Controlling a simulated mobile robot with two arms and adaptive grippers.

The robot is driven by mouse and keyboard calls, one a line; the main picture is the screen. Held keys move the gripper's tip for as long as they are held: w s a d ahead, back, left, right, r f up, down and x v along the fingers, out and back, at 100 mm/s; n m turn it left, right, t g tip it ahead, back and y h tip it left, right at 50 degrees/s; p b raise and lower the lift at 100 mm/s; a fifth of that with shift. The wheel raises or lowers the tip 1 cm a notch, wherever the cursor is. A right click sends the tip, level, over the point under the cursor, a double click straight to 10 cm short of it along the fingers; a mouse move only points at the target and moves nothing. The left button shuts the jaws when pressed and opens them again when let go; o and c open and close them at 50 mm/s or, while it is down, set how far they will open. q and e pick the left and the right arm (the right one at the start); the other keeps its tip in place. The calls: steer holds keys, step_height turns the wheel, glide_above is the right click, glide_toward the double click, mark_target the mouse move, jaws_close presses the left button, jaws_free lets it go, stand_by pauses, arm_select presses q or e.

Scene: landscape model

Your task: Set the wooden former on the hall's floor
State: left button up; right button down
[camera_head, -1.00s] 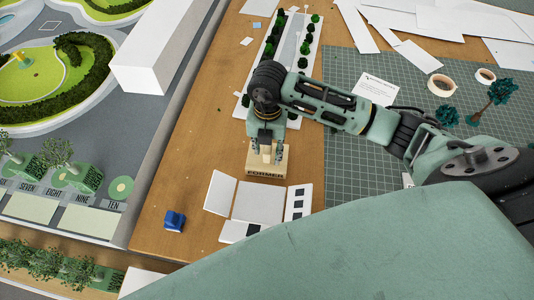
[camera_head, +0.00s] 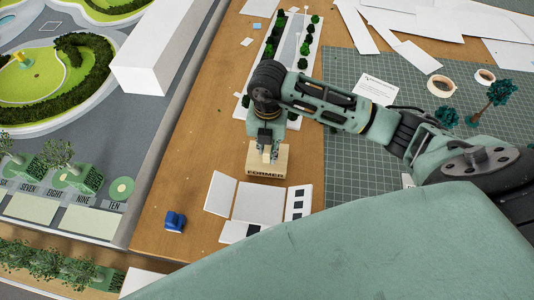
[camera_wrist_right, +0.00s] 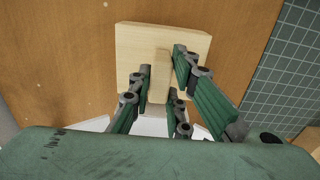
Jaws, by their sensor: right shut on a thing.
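The wooden former (camera_head: 282,163), a pale block with "FORMER" on its front edge, sits on the brown tabletop just behind the hall's flat white pieces. My right gripper (camera_head: 268,154) points down at it, shut on its upright grip bar. In the right wrist view the former (camera_wrist_right: 190,38) is a pale square plate, and the grip bar (camera_wrist_right: 160,75) stands between the gripper's fingers (camera_wrist_right: 160,68). The hall's floor (camera_head: 258,203) is a white panel lying flat, with a left wall panel (camera_head: 220,193) and a right panel with dark windows (camera_head: 298,203) beside it. My left gripper is not in view.
A small blue object (camera_head: 175,222) lies left of the panels. A green cutting mat (camera_head: 345,160) is on the right, with tape rings (camera_head: 441,86) and model trees (camera_head: 497,95). A tree-lined strip (camera_head: 289,45) lies behind. The landscape model (camera_head: 110,150) borders the left.

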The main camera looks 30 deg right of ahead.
steer(key=shift+r+p, duration=0.3)
steer(key=shift+r, duration=0.25)
steer(key=shift+r+p, duration=1.25)
steer(key=shift+r, duration=0.5)
